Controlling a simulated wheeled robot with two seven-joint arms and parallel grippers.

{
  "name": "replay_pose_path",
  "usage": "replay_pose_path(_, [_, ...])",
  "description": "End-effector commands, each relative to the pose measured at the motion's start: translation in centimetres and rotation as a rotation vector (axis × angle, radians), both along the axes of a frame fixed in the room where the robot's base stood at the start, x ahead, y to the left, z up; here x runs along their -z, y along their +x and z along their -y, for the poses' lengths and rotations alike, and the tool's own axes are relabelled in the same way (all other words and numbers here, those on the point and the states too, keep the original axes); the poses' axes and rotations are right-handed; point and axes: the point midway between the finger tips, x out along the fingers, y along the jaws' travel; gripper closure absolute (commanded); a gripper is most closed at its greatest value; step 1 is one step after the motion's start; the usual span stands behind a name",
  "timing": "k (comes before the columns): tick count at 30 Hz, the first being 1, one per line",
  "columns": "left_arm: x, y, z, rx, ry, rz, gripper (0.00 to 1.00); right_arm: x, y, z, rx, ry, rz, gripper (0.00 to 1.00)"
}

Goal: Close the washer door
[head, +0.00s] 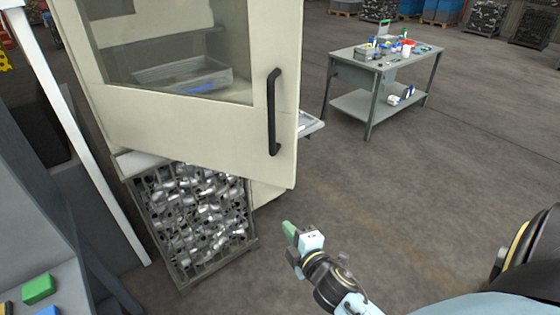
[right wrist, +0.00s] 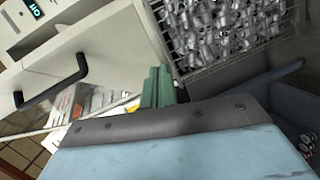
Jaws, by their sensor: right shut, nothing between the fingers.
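The washer door (head: 190,128) is a cream panel with a window and a black upright handle (head: 273,112) near its right edge. It appears to stand swung out from the cabinet, with its lower right corner jutting forward. In the right wrist view the door (right wrist: 110,55) and handle (right wrist: 52,88) show at the upper left. My right gripper (head: 288,229) has green fingers. It is shut and empty, below the door's lower right corner and apart from the door and handle. Its fingers also show in the right wrist view (right wrist: 157,86). My left gripper is not in view.
A wire crate of metal parts (head: 195,225) stands below the door. A grey workbench (head: 385,68) with small items stands at the back right. A white post (head: 75,130) and a grey surface with coloured pieces (head: 40,288) are at the left.

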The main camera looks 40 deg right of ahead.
Motion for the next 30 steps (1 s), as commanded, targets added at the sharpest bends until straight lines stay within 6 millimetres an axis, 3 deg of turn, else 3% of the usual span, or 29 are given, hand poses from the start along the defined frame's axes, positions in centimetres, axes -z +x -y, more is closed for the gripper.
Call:
replay_pose_path(1, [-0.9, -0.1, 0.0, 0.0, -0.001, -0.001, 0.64, -3.7, 0.2, 0.4, -0.001, -0.057, 0.051, 1.0])
replay_pose_path(3, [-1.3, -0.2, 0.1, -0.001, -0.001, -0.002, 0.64, -6.7, 0.4, 0.7, 0.0, -0.124, 0.1, 1.0])
replay_pose_path(7, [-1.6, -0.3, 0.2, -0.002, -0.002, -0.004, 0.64, -9.7, 0.5, 1.0, 0.003, -0.19, 0.147, 1.0])
replay_pose_path(14, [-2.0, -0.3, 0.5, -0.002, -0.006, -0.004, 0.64, -10.3, 2.8, 1.4, 0.003, -0.203, 0.157, 1.0])
replay_pose_path(26, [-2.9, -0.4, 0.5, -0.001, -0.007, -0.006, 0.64, -10.2, 10.5, 2.7, 0.003, -0.199, 0.156, 1.0])
replay_pose_path(30, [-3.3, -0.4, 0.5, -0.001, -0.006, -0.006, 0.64, -10.2, 11.7, 4.5, 0.003, -0.201, 0.154, 1.0])
